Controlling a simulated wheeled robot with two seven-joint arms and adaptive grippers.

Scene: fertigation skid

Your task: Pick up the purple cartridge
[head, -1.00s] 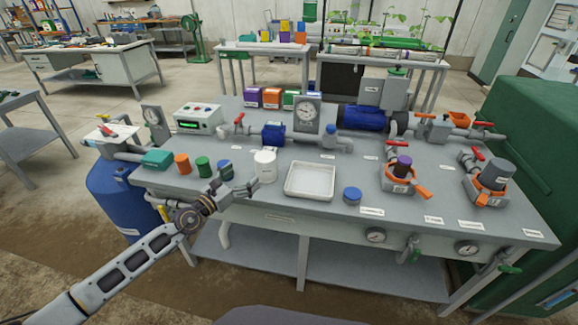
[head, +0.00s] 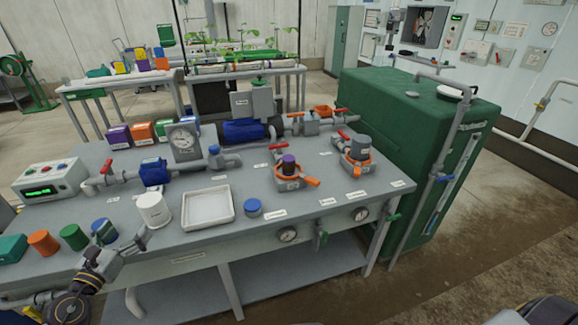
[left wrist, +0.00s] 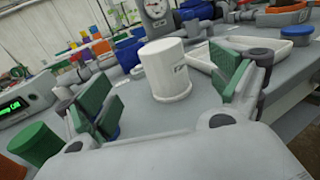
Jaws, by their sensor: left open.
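The purple cartridge (head: 289,162) stands upright in a grey housing with an orange collar (head: 290,183), right of the middle of the bench in the head view. I cannot make it out in the left wrist view. My left gripper (head: 133,244) is at the bench's front left, just in front of the white cup and well to the left of the cartridge. In the left wrist view its green-padded fingers (left wrist: 166,92) are spread apart and hold nothing, with the white cup (left wrist: 165,68) showing between them. My right gripper is not in view.
A white tray (head: 208,222) and a blue cap (head: 253,208) lie between my left gripper and the cartridge housing. A second orange-collared housing (head: 357,165) stands to its right. Gauge (head: 184,142), pipes and blue pump (head: 243,130) line the back. Bare bench lies around the blue cap.

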